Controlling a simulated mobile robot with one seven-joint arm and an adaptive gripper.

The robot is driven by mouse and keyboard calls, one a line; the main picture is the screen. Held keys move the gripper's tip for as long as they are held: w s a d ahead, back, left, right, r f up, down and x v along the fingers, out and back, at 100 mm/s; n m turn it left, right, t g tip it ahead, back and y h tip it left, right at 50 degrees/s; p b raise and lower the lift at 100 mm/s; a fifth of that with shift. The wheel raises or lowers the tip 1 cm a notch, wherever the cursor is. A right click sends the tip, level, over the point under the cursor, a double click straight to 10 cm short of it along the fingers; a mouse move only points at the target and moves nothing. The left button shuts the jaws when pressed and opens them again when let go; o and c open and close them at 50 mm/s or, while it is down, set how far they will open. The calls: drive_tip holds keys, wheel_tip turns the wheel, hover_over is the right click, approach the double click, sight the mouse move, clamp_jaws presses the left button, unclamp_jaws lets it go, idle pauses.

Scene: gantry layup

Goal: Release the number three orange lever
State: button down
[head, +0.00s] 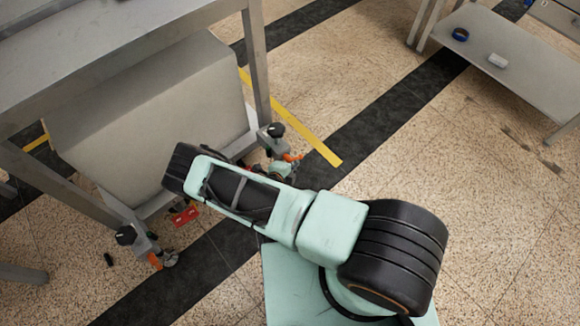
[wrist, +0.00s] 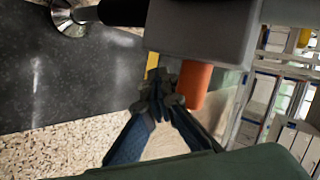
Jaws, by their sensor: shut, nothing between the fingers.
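In the wrist view, my gripper (wrist: 163,93) is shut, its dark fingertips together and empty. They are just left of an orange lever (wrist: 196,86), which hangs below a grey block (wrist: 205,30); whether they touch it is unclear. In the head view, one orange lever (head: 292,157) is by a caster foot at the table's right leg. Another orange lever (head: 155,261) is by the front caster foot. I cannot read a number on either lever.
A grey table (head: 110,50) stands over a large grey box (head: 150,110). A red piece (head: 185,215) lies near the box's lower edge. A low shelf (head: 500,55) holding small items is at the upper right.

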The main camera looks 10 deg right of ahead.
drive_tip(key=shift+w+d+r, duration=0.15)
drive_tip(key=shift+w+d, duration=0.3)
idle(0.4)
drive_tip(key=shift+a, duration=0.1)
drive_tip(key=s+a+b, duration=0.1)
drive_tip(key=s+a, duration=0.3)
drive_tip(key=a, duration=0.2)
drive_tip(key=shift+s+f+b, duration=0.15)
drive_tip(key=shift+f+b, duration=0.2)
drive_tip(key=shift+b, duration=0.05)
idle(0.6)
drive_tip(key=shift+a, duration=0.1)
drive_tip(key=s+a, duration=0.1)
drive_tip(key=a, duration=0.1)
drive_tip(key=s+a, duration=0.1)
drive_tip(key=a, duration=0.1)
drive_tip(key=shift+s+f, duration=0.15)
drive_tip(key=shift+s, duration=0.25)
idle(0.5)
